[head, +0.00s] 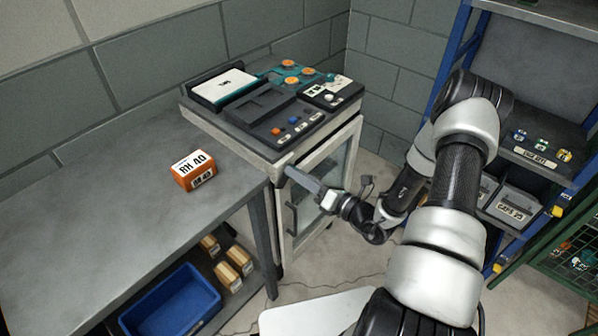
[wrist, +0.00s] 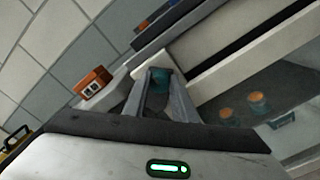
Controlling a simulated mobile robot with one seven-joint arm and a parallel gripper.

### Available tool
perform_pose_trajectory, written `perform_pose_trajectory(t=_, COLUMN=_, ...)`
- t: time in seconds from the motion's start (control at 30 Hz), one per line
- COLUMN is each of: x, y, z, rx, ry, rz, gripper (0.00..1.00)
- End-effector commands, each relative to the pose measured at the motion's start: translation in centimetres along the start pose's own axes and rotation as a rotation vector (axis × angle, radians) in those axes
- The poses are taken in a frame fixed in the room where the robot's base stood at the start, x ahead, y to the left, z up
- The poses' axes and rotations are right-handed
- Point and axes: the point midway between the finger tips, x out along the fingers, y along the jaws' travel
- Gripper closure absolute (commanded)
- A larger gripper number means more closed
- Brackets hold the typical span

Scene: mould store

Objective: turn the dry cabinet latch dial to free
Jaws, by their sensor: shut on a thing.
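The dry cabinet (head: 347,160) has a pale frame and a glass door with a dark upright handle (head: 291,219). The door looks shut. My gripper (head: 290,172) reaches in from the right to the door's upper left corner, just under the cabinet top. In the wrist view my gripper (wrist: 160,73) has its fingers closed on a small dark teal piece, the latch dial (wrist: 161,84). The fingers hide most of the dial, and its setting cannot be read. In the head view the dial is hidden at the fingertips.
A grey bench (head: 90,235) stands left of the cabinet, with an orange box (head: 193,171) marked RH 40 on it. A blue bin (head: 172,303) sits on its lower shelf. A device with buttons (head: 282,120) covers the cabinet top. Blue shelving (head: 450,50) stands right.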

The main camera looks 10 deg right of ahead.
Motion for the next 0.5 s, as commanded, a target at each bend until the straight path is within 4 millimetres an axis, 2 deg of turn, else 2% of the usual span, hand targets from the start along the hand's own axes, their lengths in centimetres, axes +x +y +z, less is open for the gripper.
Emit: perform_pose_trajectory(t=0.5, x=-0.10, y=-0.08, z=0.07, rx=0.481, ry=-0.001, rz=-0.002, gripper=0.98)
